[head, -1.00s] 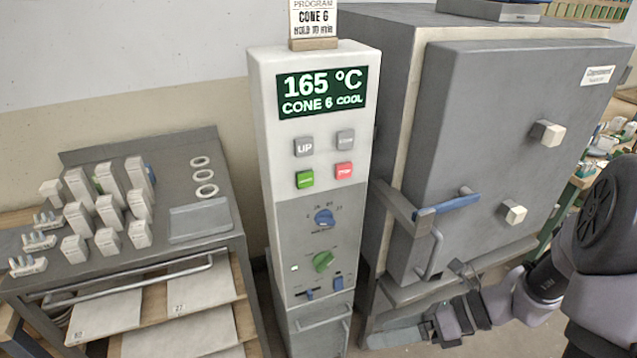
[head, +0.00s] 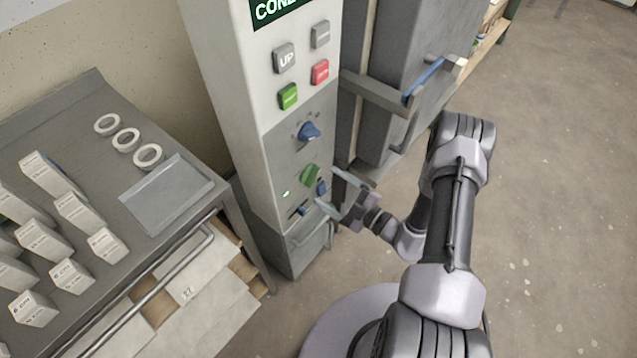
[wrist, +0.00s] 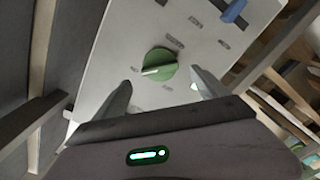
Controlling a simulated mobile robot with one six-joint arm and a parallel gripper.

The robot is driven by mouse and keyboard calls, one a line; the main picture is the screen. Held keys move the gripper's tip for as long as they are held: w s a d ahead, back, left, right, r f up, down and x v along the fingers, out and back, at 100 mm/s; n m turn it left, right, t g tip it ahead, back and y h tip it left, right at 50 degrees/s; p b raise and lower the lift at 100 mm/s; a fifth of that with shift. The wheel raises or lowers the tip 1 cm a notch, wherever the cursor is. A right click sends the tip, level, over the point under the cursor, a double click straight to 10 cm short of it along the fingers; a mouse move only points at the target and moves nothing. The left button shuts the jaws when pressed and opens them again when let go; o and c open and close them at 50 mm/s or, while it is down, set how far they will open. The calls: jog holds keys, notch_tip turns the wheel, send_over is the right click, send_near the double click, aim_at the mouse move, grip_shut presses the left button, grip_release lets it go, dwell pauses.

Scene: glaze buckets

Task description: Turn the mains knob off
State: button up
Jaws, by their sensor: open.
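The green knob (head: 310,175) sits on the grey lower panel of the control column, below a blue knob (head: 309,131). It also shows in the wrist view (wrist: 160,66), with a pale pointer bar toward its lower left; the labels around it are too blurred to read. I take it as the mains knob. My gripper (head: 334,190) is open and empty in front of the lower panel. In the wrist view the fingertips (wrist: 160,86) are on either side of the knob's line, with the knob ahead of them and apparently untouched. A small lamp (head: 286,194) beside the knob is lit.
The kiln's door handle (head: 427,80) juts out at the upper right. A cart (head: 60,117) with boxes and white rings stands at the left. Open floor lies at the right.

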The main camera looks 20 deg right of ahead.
aim_at(315, 179)
jog(key=x, duration=0.4)
jog(key=shift+w+a+b, duration=0.15)
jog(key=shift+b, duration=0.2)
jog(key=shift+c, duration=0.4)
jog(key=c, duration=1.3)
